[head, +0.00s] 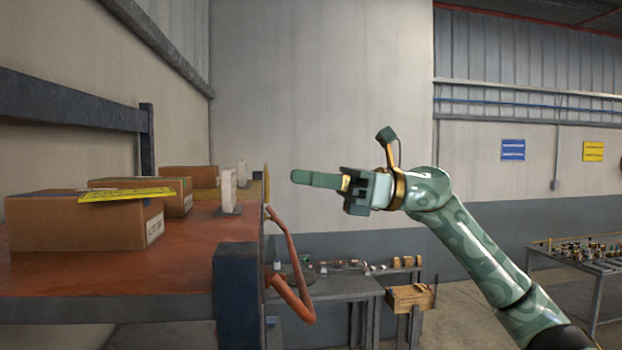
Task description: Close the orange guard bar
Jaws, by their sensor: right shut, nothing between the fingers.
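The orange guard bar (293,262) is at the right edge of the orange rack shelf (110,277). It is a bent tube that hangs out past the shelf edge beside the dark blue post (236,295), swung away from the shelf's front. My right gripper (297,177) comes in from the right on its green arm. Its fingers are shut and empty and point left. It is higher in the picture than the bar and looks apart from it. My left gripper is not in view.
Cardboard boxes (75,225) and a white upright block (229,190) stand on the shelf. Behind are a bench (335,285) with small items and a wooden crate (410,298). Another table (590,262) stands at the right. Open floor lies between them.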

